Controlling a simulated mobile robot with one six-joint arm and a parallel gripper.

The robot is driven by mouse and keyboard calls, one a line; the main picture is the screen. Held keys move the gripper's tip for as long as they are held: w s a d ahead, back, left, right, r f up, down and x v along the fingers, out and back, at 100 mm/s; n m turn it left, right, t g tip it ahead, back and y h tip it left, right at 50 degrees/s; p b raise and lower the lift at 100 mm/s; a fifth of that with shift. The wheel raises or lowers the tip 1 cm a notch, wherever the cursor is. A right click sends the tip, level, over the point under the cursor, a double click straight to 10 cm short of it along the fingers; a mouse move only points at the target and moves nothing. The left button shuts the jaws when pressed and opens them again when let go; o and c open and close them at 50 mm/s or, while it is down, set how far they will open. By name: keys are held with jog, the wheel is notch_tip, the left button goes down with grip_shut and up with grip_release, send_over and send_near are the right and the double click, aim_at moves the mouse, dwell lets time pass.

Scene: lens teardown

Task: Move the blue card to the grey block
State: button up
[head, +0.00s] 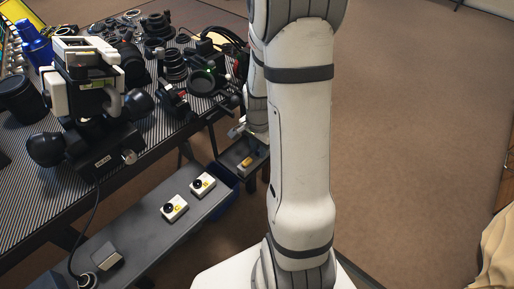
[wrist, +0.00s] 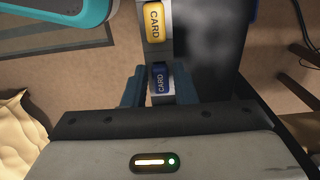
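The blue card (wrist: 161,79), marked CARD, shows in the wrist view between the two blue fingers of my gripper (wrist: 160,88). The fingers stand close together along its two sides and appear shut on it. A yellow card (wrist: 155,20) lies just beyond it on a pale strip. In the head view my gripper is mostly hidden behind my arm, near a small dark tray with a yellow piece (head: 247,161). The blue card cannot be made out there. A grey block (head: 107,258) sits at the near left end of the low grey shelf.
The low shelf (head: 150,235) holds two white boxes with black knobs (head: 174,207). A striped bench (head: 60,195) crowded with lens parts and a black-and-white instrument (head: 95,90) stands above it at left. The brown floor (head: 420,110) at right is clear.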

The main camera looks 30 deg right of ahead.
jog(key=o, duration=0.3)
notch_tip(320, 180, up, 8)
jog(key=shift+f+p, duration=0.1)
jog(key=shift+p, duration=1.1)
